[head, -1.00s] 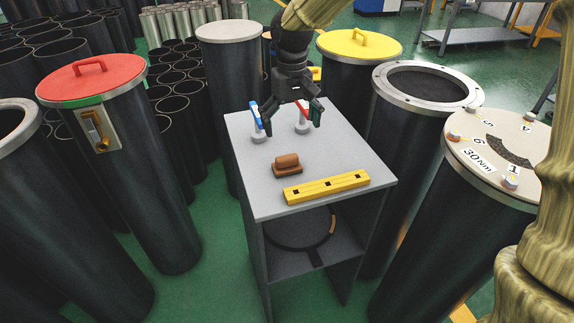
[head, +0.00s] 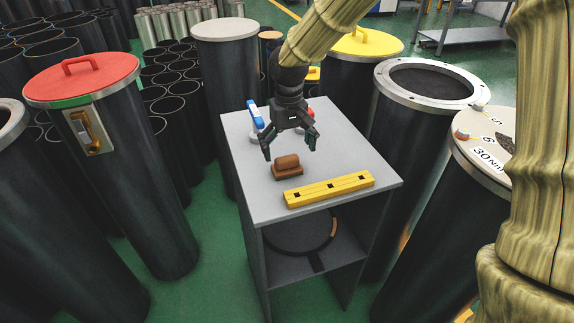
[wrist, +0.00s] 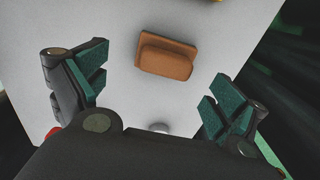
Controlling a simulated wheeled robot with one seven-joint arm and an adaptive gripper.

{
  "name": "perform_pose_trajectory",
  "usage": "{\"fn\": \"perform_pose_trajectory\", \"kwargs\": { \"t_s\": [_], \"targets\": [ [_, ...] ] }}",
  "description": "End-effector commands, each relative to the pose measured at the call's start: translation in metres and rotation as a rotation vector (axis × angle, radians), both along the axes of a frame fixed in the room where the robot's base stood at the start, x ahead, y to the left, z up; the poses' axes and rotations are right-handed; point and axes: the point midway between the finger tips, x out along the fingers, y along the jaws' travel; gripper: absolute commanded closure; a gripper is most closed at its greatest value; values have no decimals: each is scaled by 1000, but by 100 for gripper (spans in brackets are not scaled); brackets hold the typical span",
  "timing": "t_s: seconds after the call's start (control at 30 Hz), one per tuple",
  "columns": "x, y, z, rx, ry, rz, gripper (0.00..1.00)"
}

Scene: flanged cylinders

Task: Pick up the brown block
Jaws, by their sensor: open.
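The brown block (head: 287,167) lies on the grey top of a small stand (head: 240,150), behind a yellow bar. It has a flat base and a raised, rounded upper part. In the wrist view the brown block (wrist: 166,57) lies ahead of the fingers, roughly centred between them and not touched. My gripper (head: 290,151) is open and empty, above the stand top and just behind the block in the head view. Its green-padded fingers are spread wide in the wrist view (wrist: 155,88).
A yellow bar (head: 330,189) lies along the stand's front edge. A blue-handled item (head: 255,115) and a partly hidden red-topped one (head: 311,113) stand at the back. Tall dark cylinders surround the stand, including ones with a red lid (head: 80,82) and a yellow lid (head: 365,42).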

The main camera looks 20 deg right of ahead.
Motion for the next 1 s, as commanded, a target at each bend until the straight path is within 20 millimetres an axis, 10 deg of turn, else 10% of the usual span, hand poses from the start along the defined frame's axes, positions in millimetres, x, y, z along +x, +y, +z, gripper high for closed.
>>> {"fn": "perform_pose_trajectory", "kwargs": {
  "t_s": [0.77, 1.0],
  "targets": [
    [-6, 6, -50, 0, 2, 3, 4],
    [-6, 6, -50, 0, 2, 3, 44]
  ]
}}
